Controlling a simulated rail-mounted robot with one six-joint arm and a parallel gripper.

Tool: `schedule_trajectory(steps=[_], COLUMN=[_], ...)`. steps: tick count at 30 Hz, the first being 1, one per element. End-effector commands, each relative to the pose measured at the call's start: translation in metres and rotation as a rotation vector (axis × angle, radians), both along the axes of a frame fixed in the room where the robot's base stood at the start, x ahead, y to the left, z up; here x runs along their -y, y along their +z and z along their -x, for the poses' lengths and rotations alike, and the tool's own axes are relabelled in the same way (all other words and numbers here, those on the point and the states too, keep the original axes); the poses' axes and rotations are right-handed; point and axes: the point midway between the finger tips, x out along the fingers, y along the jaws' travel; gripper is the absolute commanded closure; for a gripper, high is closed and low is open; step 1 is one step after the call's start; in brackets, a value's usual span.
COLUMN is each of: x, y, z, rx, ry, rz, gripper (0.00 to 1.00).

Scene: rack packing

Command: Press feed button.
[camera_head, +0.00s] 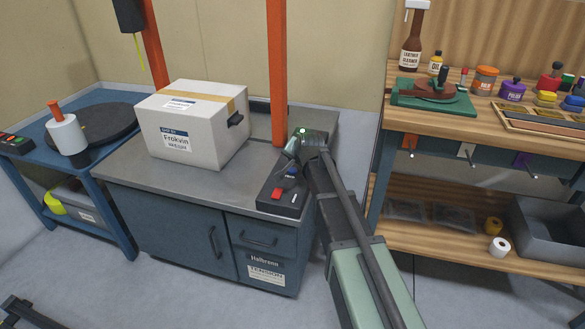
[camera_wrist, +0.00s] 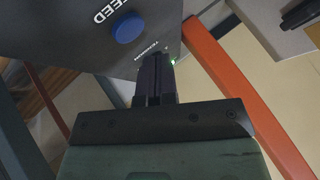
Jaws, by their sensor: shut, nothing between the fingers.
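The feed button is a round blue button (camera_wrist: 127,29) beside the white word FEED on a dark control panel (camera_wrist: 85,45) in the wrist view. In the head view, a small blue spot (camera_head: 292,171) shows on the dark control panel (camera_head: 268,206), close to my gripper. My gripper (camera_wrist: 155,58) is shut and empty. In the wrist view its fingertips are over the panel, below and to the right of the blue button. In the head view my gripper (camera_head: 291,150) is above the panel's far part, and the arm hides some of the panel.
A labelled white carton (camera_head: 190,125) sits on the grey cabinet top (camera_head: 150,176), left of the panel. An orange post (camera_head: 277,75) rises between the carton and my gripper. A red button (camera_head: 277,193) is nearer on the panel. A wooden workbench (camera_head: 480,130) stands right.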

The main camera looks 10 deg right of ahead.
Motion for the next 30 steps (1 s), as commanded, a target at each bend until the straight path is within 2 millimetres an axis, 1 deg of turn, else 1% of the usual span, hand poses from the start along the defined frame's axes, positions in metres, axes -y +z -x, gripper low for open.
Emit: schedule_trajectory(steps=[1,10,30], x=[0.0,0.0,0.0], y=[0.012,0.04,0.039], z=[0.0,0.0,0.0], rx=[0.0,0.0,0.0], ry=[0.0,0.0,0.0], rz=[0.0,0.0,0.0], gripper=[1.0,1.0,1.0])
